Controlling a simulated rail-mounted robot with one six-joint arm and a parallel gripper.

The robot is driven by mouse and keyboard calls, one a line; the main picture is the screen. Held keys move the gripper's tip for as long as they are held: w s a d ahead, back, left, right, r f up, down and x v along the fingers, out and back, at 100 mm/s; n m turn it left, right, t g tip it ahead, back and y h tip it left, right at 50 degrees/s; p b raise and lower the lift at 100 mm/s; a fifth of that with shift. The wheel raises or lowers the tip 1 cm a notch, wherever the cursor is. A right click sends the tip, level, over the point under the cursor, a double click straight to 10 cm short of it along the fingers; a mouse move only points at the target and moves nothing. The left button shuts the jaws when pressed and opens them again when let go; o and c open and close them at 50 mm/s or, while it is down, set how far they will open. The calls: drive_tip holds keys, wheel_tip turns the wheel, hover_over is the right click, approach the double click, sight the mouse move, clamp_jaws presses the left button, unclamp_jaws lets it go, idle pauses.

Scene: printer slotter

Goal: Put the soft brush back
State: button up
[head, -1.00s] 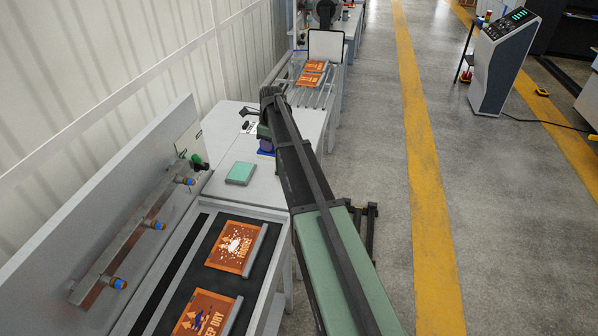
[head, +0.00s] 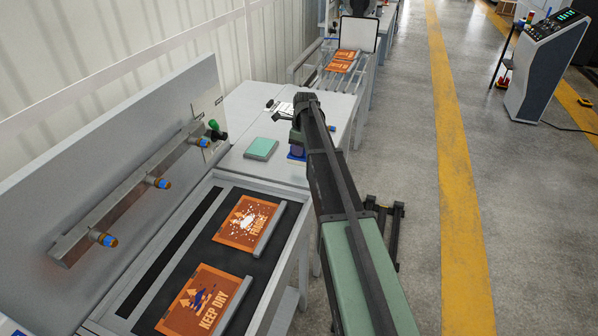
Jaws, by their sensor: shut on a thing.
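My gripper (head: 297,150) is at the end of my arm, over the right part of the grey table, right of the teal pad. It is small and partly hidden behind my arm. A blue-violet piece shows at its lower end. I cannot tell whether that is the soft brush or part of the gripper. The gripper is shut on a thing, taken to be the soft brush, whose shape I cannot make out. No other brush is clearly visible.
The teal pad (head: 261,149) lies on the grey table (head: 243,108). Orange printed sheets (head: 245,223) lie on the black bed in front, beside a rail with several blue-tipped nozzles (head: 160,183). A control console (head: 543,65) stands far right. The floor aisle is clear.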

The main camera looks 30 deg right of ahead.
wheel_tip(320, 180, down, 4)
drive_tip(key=b, duration=0.4)
drive_tip(key=shift+f, duration=0.25)
drive_tip(key=shift+r, duration=0.3)
drive_tip(key=shift+f, duration=0.25)
drive_tip(key=o, duration=0.8)
drive_tip(key=shift+r, duration=0.1)
drive_tip(key=shift+o, duration=0.2)
drive_tip(key=r+p, duration=0.8)
drive_tip(key=s+d+r+p, duration=0.1)
drive_tip(key=r+p, duration=0.3)
drive_tip(key=shift+r, duration=0.3)
drive_tip(key=s+a+n, duration=1.1)
drive_tip(key=s+n, duration=0.2)
drive_tip(key=s, duration=0.2)
drive_tip(key=s+a+n+g+h, duration=0.1)
drive_tip(key=s+a+n, duration=1.1)
drive_tip(key=s, duration=0.3)
drive_tip(key=shift+s+f+n, duration=0.2)
drive_tip(key=shift+f+n, duration=0.05)
drive_tip(key=shift+n, duration=0.65)
